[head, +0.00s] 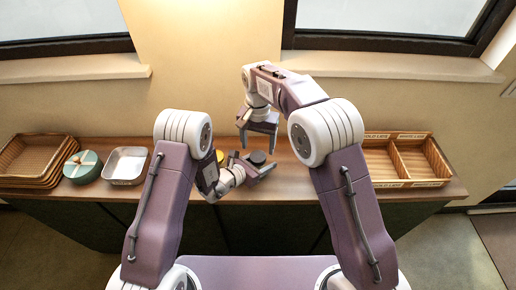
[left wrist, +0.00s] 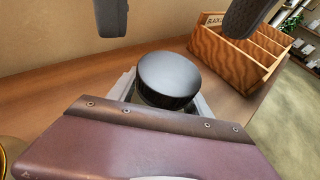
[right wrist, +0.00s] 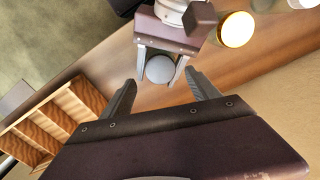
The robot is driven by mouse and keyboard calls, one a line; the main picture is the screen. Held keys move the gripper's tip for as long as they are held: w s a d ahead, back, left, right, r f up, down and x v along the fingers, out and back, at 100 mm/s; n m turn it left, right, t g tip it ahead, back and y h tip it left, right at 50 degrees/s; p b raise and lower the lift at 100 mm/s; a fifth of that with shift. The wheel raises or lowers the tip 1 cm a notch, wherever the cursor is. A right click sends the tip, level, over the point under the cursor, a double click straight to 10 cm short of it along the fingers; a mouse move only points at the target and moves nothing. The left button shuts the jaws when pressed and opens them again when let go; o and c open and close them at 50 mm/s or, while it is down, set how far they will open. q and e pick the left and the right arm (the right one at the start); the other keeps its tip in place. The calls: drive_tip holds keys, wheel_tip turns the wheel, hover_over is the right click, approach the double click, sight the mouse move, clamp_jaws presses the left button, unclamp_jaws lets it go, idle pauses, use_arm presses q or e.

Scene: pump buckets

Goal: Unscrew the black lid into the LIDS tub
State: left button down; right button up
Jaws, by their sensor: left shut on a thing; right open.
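The black lid (head: 257,157) sits on a container at the middle of the counter. In the left wrist view the lid (left wrist: 168,78) is on top, and the container body beneath it is mostly hidden. My left gripper (head: 250,168) is shut around the container just below the lid. In the right wrist view the lid's top (right wrist: 160,69) shines grey between the left jaws. My right gripper (head: 258,130) is open and empty, above and behind the lid.
A gold-lidded container (right wrist: 236,30) stands beside the left gripper. The counter (left wrist: 55,90) is clear between the held container and the tub.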

sight(258, 156)
drive_tip(key=m, duration=0.4)
drive_tip(key=shift+s+d+r, duration=0.1)
drive_tip(key=shift+s+r, duration=0.1)
drive_tip(key=m, duration=0.2)
drive_tip(key=shift+r+m, duration=0.3)
drive_tip(key=m, duration=0.1)
drive_tip(key=r+m, duration=0.1)
drive_tip(key=m, duration=0.1)
drive_tip(key=shift+r, duration=0.25)
drive_tip(key=shift+w+r+m, duration=0.2)
drive_tip(key=shift+r+m, duration=0.2)
drive_tip(key=shift+r, duration=0.1)
wheel_tip(258, 156, down, 8)
drive_tip(key=shift+f, duration=0.1)
clamp_jaws()
drive_tip(key=n, duration=0.7)
drive_tip(key=shift+n, duration=0.3)
drive_tip(key=n, duration=0.6)
